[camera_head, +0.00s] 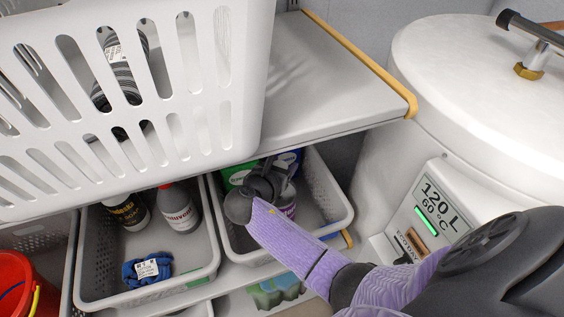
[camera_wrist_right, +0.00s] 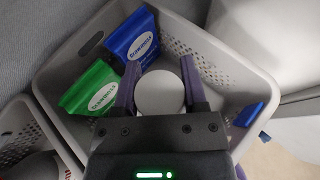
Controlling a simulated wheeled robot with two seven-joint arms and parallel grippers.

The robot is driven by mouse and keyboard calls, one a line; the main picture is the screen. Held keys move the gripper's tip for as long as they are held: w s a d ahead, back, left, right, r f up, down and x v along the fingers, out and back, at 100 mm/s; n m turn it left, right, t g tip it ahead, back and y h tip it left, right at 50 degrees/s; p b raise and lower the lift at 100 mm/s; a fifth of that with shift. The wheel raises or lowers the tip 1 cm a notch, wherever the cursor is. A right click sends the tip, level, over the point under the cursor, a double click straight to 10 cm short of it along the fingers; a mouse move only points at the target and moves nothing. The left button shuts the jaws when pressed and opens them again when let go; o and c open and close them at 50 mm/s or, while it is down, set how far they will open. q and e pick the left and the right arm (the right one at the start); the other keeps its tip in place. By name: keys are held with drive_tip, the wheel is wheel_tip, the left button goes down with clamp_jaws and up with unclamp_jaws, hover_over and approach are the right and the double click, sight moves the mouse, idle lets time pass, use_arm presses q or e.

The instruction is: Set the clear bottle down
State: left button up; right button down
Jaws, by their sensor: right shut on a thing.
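My right gripper (camera_head: 272,182) reaches into the right grey bin (camera_head: 338,222) on the shelf below the counter. In the right wrist view its two purple fingers stand on either side of a round, pale grey top (camera_wrist_right: 160,93), shut on it. I take this to be the clear bottle; in the head view only a purple-and-white part of the bottle (camera_head: 288,207) shows beside the gripper. The gripper and arm hide the rest. I cannot tell whether its base touches the bin floor. My left gripper is not in view.
A green pack (camera_wrist_right: 92,90) and a blue pack (camera_wrist_right: 132,42) stand in the same bin. The left bin (camera_head: 85,290) holds bottles and a blue bundle (camera_head: 146,268). A white basket (camera_head: 250,110) and the counter (camera_head: 320,75) overhang; a boiler (camera_head: 470,95) stands right.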

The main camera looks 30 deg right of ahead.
drive_tip(key=shift+c, duration=0.7)
unclamp_jaws()
drive_tip(key=shift+r, duration=0.75)
drive_tip(key=p+v, duration=0.3)
drive_tip(key=v, duration=0.8)
drive_tip(key=shift+s+a+p, duration=0.2)
drive_tip(key=shift+a+p, duration=0.1)
drive_tip(key=shift+a, duration=0.1)
